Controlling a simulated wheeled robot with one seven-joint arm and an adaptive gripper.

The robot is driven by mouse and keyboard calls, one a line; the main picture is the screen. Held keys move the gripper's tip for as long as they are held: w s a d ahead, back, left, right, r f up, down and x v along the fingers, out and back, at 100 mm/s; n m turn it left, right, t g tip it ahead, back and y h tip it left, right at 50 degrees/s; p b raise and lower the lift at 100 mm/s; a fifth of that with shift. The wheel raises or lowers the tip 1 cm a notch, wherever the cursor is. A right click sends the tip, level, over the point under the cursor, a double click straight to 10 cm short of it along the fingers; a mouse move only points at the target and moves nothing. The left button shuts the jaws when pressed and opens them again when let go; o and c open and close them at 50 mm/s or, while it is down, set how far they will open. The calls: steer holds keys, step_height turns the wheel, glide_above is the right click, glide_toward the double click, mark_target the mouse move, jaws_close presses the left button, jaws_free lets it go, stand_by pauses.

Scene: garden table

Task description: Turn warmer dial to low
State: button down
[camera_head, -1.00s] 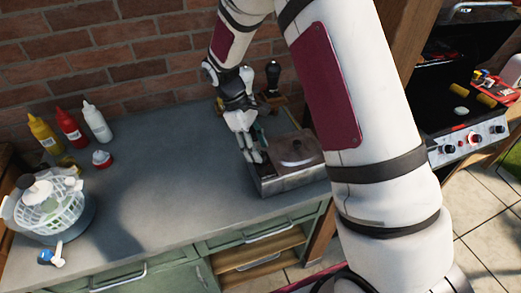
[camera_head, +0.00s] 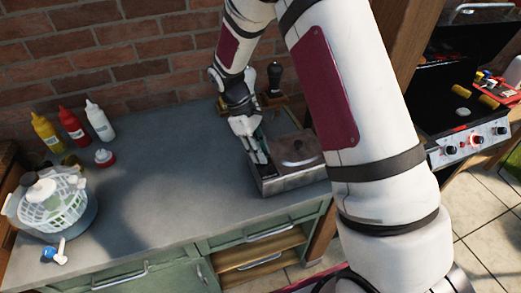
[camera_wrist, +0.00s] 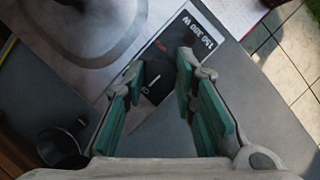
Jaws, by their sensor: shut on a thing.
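The food warmer (camera_head: 296,181) is a grey metal box with a lid and a dark knob, near the right end of the counter. In the wrist view, its black dial (camera_wrist: 160,82) with a short white pointer line sits on a dark panel (camera_wrist: 190,50) with wattage print. My gripper (camera_head: 262,170) reaches down at the warmer's left end. In the wrist view, my gripper (camera_wrist: 160,72) has its green-padded fingers on both sides of the dial, shut on it. The dial is hidden by the fingers in the head view. I cannot read which setting it points to.
A salad spinner (camera_head: 54,203) is at the far left. A dark-handled object (camera_head: 274,78) stands behind the warmer. A grill (camera_head: 468,137) is at the right. The counter's middle (camera_head: 170,190) is clear.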

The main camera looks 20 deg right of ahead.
steer(key=m+y+b, duration=0.1)
steer(key=m, duration=0.1)
steer(key=m+y+b, duration=0.1)
steer(key=m, duration=0.2)
steer(key=shift+w+d+m+g, duration=0.15)
steer(key=shift+m+g, duration=0.15)
steer(key=shift+g, duration=0.1)
steer(key=m+y+b, duration=0.1)
steer(key=m+y, duration=0.1)
steer(key=m, duration=0.3)
steer(key=shift+d+m, duration=0.1)
steer(key=shift+m, duration=0.3)
steer(key=c, duration=1.3)
jaws_free()
steer(key=shift+c, duration=0.2)
